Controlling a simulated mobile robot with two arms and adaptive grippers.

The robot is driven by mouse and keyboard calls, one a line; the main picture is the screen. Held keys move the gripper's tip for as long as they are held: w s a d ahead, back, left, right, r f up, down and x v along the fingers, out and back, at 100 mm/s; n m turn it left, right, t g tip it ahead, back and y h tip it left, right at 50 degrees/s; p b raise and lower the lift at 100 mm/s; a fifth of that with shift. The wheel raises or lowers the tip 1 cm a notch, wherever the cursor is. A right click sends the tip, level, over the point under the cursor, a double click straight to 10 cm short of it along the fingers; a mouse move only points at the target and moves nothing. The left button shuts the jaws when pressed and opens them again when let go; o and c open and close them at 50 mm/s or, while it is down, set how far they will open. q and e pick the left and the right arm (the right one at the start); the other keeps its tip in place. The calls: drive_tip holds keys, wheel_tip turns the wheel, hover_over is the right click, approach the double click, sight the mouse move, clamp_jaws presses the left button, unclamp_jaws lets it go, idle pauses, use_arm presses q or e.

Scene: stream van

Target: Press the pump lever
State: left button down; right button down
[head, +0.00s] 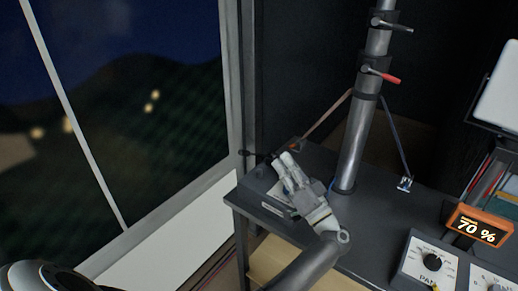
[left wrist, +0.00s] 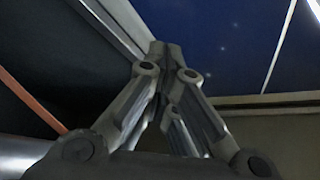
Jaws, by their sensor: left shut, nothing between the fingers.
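My left gripper (head: 287,160) is over the left end of the dark desk, its fingers closed together and empty. The left wrist view shows its fingertips (left wrist: 165,50) touching. Under and beside it is a dark box with a pale label (head: 272,209) at the desk's left edge. The gripper covers part of this box. A thin dark rod (head: 250,153) sticks out left of the fingertips; I cannot tell whether it is the pump lever. The fingertips look close to it, but contact is unclear. My right gripper is not in view.
A grey mast (head: 354,145) with a red-handled clamp (head: 381,75) and a dark-handled clamp (head: 391,25) rises from the desk (head: 375,215). A PAN knob panel (head: 428,262) stands front right. A window (head: 130,100) is left.

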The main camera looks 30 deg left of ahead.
use_arm(q)
drive_tip(key=p+x, duration=0.3)
drive_tip(key=x, duration=0.7)
drive_tip(key=shift+s+a+f+p, duration=0.15)
drive_tip(key=shift+s+a+f, duration=0.1)
drive_tip(key=shift+s+f, duration=0.45)
drive_tip(key=shift+s+a+f+p, duration=0.2)
drive_tip(key=shift+s+f, duration=0.25)
drive_tip(key=shift+f, duration=0.4)
drive_tip(key=shift+f, duration=0.1)
drive_tip(key=s+f+n+g+y+b, duration=0.3)
drive_tip(key=s+f+n+g+b, duration=0.2)
drive_tip(key=f+n+b, duration=0.4)
drive_tip(key=shift+a+f+b, duration=0.15)
drive_tip(key=shift+f+b, duration=0.3)
drive_tip(key=shift+b, duration=0.35)
drive_tip(key=shift+s+f, duration=0.15)
